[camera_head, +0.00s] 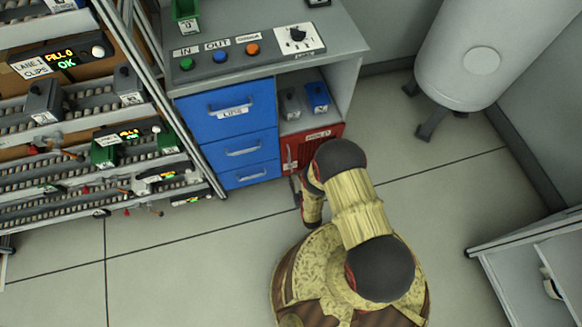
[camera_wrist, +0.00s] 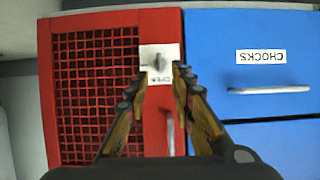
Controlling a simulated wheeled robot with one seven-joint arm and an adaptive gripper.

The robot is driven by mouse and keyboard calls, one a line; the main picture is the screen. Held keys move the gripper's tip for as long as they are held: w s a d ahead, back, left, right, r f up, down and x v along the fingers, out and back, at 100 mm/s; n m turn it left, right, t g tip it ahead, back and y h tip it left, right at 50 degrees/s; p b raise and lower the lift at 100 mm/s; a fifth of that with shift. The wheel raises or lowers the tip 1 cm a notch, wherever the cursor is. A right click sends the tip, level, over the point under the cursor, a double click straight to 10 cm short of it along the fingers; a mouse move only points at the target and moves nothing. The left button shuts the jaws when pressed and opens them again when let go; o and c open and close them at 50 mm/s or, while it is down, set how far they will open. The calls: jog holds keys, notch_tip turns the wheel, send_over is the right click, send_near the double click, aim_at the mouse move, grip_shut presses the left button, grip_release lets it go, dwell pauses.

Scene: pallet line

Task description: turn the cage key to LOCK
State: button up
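The red cage (camera_head: 325,132) is at the lower right of the counter unit in the head view, partly hidden by my arm. In the wrist view its red door (camera_wrist: 95,85) has a dark mesh panel and shows upside down. A pale plate (camera_wrist: 148,52) on it carries the small grey cage key (camera_wrist: 159,63) and an inverted label that seems to read OPEN. My gripper (camera_wrist: 158,78) is open, its fingertips on either side of the plate's lower part. I cannot tell whether they touch the key. In the head view the gripper is mostly hidden by my arm.
A vertical bar handle (camera_wrist: 170,132) is on the cage door between my fingers. Blue drawers (camera_wrist: 255,65) with a CHOCKS label adjoin it. Buttons and a selector knob (camera_head: 297,34) are on the countertop. A flow rack (camera_head: 75,130) stands left; open floor (camera_head: 180,270) lies in front.

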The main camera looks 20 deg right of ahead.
jog(key=b+x, duration=0.3)
jog(key=x, duration=0.4)
jog(key=shift+w+t, duration=0.3)
jog(key=shift+t, duration=0.1)
jog(key=shift+c, duration=0.6)
grip_shut()
